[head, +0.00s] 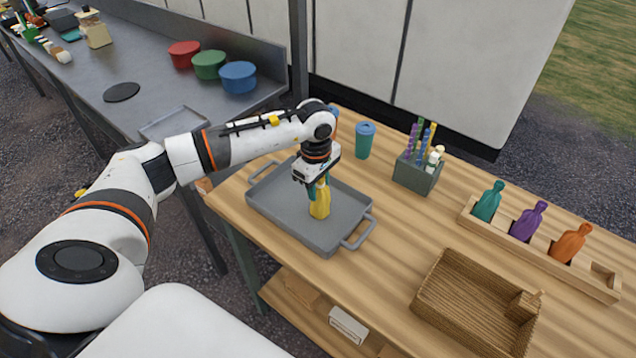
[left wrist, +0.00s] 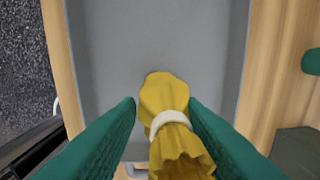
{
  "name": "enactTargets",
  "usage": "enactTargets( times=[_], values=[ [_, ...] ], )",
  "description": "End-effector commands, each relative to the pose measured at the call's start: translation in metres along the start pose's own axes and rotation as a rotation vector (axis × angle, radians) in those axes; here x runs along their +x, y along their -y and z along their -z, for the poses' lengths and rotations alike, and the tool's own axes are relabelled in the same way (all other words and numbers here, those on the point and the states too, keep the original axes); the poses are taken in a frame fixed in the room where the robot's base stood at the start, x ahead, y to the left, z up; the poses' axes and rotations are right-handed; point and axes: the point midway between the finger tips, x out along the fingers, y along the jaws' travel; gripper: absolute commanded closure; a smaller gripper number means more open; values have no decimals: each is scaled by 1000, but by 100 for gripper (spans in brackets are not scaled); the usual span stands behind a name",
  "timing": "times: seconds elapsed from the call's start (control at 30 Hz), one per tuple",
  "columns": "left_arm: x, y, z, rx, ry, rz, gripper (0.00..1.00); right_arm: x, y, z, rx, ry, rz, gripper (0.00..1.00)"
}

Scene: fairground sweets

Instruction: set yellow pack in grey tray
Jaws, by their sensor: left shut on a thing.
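The yellow pack (head: 320,202) is a small yellow bag with a pale band around its neck. It is upright inside the grey tray (head: 275,213), which has a handle at each end and lies on the wooden table. My left gripper (head: 318,185) is above the tray, with its teal fingers shut on the neck of the pack. The left wrist view shows the pack (left wrist: 165,95) between the two fingers over the tray floor (left wrist: 110,60). I cannot tell whether the pack's base touches the tray. My right gripper is not in view.
A woven basket (head: 470,315) is at the front right. Clear table lies between tray and basket.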

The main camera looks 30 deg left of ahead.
Motion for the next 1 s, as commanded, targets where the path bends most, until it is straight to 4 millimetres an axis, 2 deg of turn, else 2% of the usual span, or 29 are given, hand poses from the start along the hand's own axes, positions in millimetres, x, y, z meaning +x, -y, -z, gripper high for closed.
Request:
enactTargets(
  times=[0.17,0.2,0.33,0.73,0.87,1.0],
  values=[
    [3,0,0,0,0,1,100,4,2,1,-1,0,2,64],
    [3,0,0,0,0,0,64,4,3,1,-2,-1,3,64],
    [2,0,0,0,0,0,44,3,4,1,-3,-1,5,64],
    [-5,1,0,0,0,3,44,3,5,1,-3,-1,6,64],
    [-25,1,-1,0,1,7,44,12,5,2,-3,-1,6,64],
    [-57,2,0,0,1,7,44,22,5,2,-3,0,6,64]
  ],
)
